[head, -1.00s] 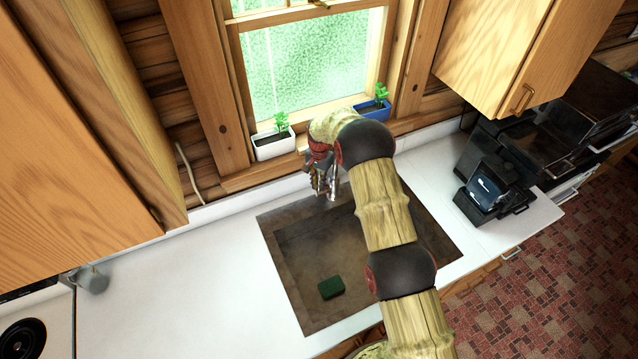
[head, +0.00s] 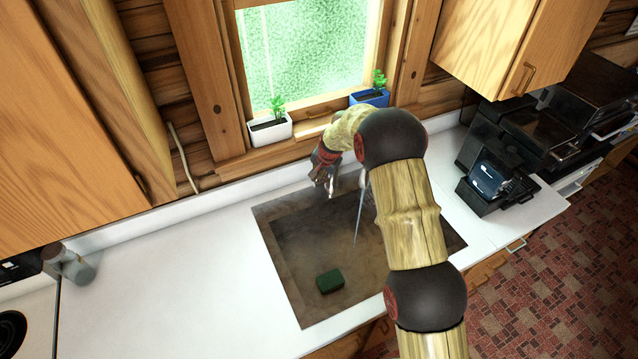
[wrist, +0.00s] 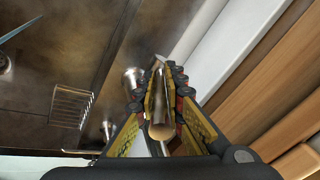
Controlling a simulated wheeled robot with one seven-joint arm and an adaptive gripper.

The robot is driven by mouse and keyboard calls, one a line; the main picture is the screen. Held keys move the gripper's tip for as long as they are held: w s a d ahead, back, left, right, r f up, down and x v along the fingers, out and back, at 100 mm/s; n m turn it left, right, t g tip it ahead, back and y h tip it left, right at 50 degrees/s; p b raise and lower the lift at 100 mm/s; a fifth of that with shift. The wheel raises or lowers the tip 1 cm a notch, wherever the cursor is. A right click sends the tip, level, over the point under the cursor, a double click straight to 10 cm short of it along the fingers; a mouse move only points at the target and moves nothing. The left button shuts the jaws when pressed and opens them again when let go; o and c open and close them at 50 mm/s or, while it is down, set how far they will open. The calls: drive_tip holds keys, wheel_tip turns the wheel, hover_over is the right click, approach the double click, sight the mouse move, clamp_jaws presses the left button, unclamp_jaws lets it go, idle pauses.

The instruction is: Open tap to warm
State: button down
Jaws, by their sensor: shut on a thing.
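My gripper (head: 325,182) is at the back edge of the sink (head: 298,250), below the window. Its fingers are closed on the metal tap handle (wrist: 161,112), which shows between the yellow and red finger pads in the wrist view. Another shiny metal part of the tap (wrist: 132,80) stands just left of the fingers there. A thin stream of water (head: 357,222) falls into the basin in the head view. My arm hides much of the tap. Whether the water is warm cannot be seen.
A green sponge (head: 329,281) lies in the sink. A white planter (head: 270,132) and a blue planter (head: 369,98) stand on the windowsill. The white counter (head: 170,275) left of the sink is clear.

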drive_tip(key=b, duration=0.3)
drive_tip(key=shift+s+f+t, duration=0.1)
drive_tip(key=shift+f+t, duration=0.1)
drive_tip(key=shift+t, duration=0.2)
drive_tip(key=b, duration=0.2)
drive_tip(key=shift+s+d+t+b, duration=0.1)
drive_tip(key=shift+t+b, duration=0.2)
drive_tip(key=shift+s+f+y+b, duration=0.15)
drive_tip(key=shift+y+b, duration=0.15)
drive_tip(key=shift+b, duration=0.35)
drive_tip(key=b, duration=0.2)
drive_tip(key=shift+b, duration=0.3)
drive_tip(key=b, duration=0.3)
drive_tip(key=t+b, duration=0.1)
drive_tip(key=b, duration=0.3)
drive_tip(key=shift+s+d+f+t+y, duration=0.15)
drive_tip(key=shift+s+f+t+y, duration=0.15)
drive_tip(key=t+b, duration=0.1)
drive_tip(key=b, duration=0.6)
drive_tip(key=shift+s+d+f+b, duration=0.1)
drive_tip(key=shift+s+f+b, duration=0.1)
drive_tip(key=shift+b, duration=0.2)
drive_tip(key=b, duration=0.4)
drive_tip(key=shift+s+r+y, duration=0.15)
drive_tip(key=shift+r+y, duration=0.05)
drive_tip(key=shift+y, duration=0.1)
